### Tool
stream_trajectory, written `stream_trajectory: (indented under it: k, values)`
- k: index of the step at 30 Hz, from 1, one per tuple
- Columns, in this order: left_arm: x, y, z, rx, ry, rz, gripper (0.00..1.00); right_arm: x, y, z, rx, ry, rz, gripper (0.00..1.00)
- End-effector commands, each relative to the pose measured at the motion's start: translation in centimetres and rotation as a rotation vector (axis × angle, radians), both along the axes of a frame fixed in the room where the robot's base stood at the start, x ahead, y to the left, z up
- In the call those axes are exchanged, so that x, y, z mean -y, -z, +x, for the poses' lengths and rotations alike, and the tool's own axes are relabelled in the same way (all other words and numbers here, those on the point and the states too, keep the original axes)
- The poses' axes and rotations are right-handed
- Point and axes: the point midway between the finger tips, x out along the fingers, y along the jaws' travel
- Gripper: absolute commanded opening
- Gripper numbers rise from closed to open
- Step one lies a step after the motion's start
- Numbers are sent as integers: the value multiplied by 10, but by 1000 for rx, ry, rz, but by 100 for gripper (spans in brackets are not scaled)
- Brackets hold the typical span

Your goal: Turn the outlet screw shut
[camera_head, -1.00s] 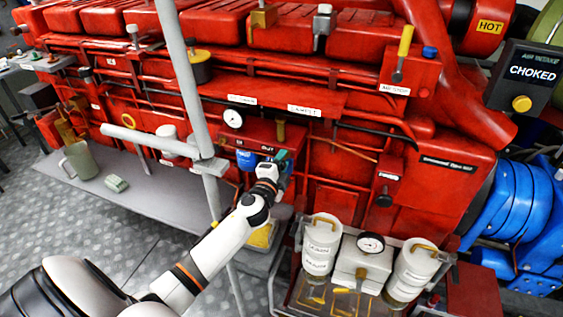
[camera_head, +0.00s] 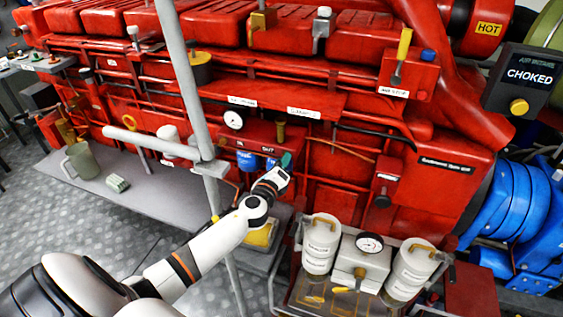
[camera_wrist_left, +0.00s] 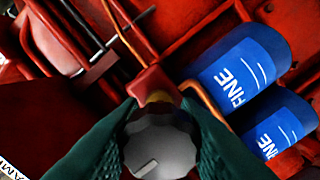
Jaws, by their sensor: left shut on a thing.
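The outlet screw is a dark grey round knob (camera_wrist_left: 160,148) with a pale index mark, on a brass stem at a red block in the left wrist view. My left gripper (camera_head: 285,161) is at the "OUT" label of the red filter housing in the head view. In the wrist view its dark green fingers (camera_wrist_left: 158,135) stand on either side of the knob and are shut on it. In the head view the fingers and wrist hide the knob. My right gripper is in neither current view.
Two blue filters marked "FINE" (camera_wrist_left: 240,68) hang close to the right of the knob in the wrist view. A grey upright pole (camera_head: 196,100) with a crossbar (camera_head: 150,141) stands left of my forearm. White canisters (camera_head: 321,243) stand on a front rack.

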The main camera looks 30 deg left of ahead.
Motion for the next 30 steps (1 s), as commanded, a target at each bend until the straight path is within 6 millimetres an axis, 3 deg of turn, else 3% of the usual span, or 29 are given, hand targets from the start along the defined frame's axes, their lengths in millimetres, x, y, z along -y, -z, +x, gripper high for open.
stream_trajectory:
  k: [9,24,25,28,30]
  values:
    - [1,2,-1,-29,2,101,7,0,-3,0,0,0,0,0]
    - [1,3,-1,-33,2,119,7,0,-3,0,0,0,-1,0]
    - [1,3,-1,-33,2,118,33,0,-3,0,0,0,-1,0]
    - [1,2,-1,-33,2,118,49,1,-3,0,0,0,-1,0]
    - [1,2,0,-31,2,117,52,1,-3,0,0,0,-1,0]
